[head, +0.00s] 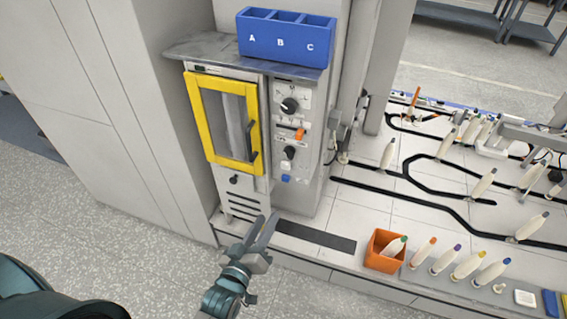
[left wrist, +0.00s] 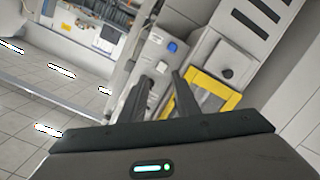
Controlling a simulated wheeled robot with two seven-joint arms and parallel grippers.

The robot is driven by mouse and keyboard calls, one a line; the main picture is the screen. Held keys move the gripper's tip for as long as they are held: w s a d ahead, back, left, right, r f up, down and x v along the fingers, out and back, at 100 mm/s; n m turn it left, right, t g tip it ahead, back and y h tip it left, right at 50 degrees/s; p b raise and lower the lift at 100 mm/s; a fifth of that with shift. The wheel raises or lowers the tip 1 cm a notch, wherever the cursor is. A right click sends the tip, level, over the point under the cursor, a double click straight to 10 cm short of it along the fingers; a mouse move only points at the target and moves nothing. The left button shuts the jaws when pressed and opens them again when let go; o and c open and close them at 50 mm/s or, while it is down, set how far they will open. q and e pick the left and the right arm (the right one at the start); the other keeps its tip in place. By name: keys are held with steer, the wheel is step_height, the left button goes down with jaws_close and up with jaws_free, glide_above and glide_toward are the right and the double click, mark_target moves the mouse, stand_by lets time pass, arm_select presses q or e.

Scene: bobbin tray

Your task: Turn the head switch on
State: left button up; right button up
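A grey control panel (head: 290,135) stands right of the yellow-framed door. It carries an upper black knob (head: 290,105), an orange lever switch (head: 298,134), a lower black knob (head: 290,153) and a blue button (head: 286,178). I cannot read which control is the head switch. My left gripper (head: 265,219) is open and empty, below and in front of the panel, apart from it. In the left wrist view its two dark fingers (left wrist: 160,95) stand apart, with the blue button (left wrist: 172,47) beyond them. My right gripper is not in view.
The yellow-framed door (head: 205,118) has a dark handle. A blue bin marked A, B, C (head: 240,48) sits on the shelf above. An orange box (head: 375,258) and several bobbins stand at right on the white track table (head: 400,215). The floor in front is clear.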

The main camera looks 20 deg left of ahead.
arm_select(q)
step_height(320, 180, up, 7)
steer(key=n+t, duration=0.1)
steer(key=shift+a+t, duration=0.3)
steer(key=shift+a, duration=0.15)
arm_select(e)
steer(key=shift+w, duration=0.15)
arm_select(q)
steer(key=shift+r, duration=0.1)
steer(key=p, duration=0.2)
glide_toward(286, 155)
steer(key=w, duration=0.3)
steer(key=w+p, duration=0.1)
steer(key=w, duration=0.2)
steer(key=shift+w+d+r, duration=0.15)
steer(key=shift+w, duration=0.15)
steer(key=shift+w+p, duration=0.3)
steer(key=shift+w, duration=0.35)
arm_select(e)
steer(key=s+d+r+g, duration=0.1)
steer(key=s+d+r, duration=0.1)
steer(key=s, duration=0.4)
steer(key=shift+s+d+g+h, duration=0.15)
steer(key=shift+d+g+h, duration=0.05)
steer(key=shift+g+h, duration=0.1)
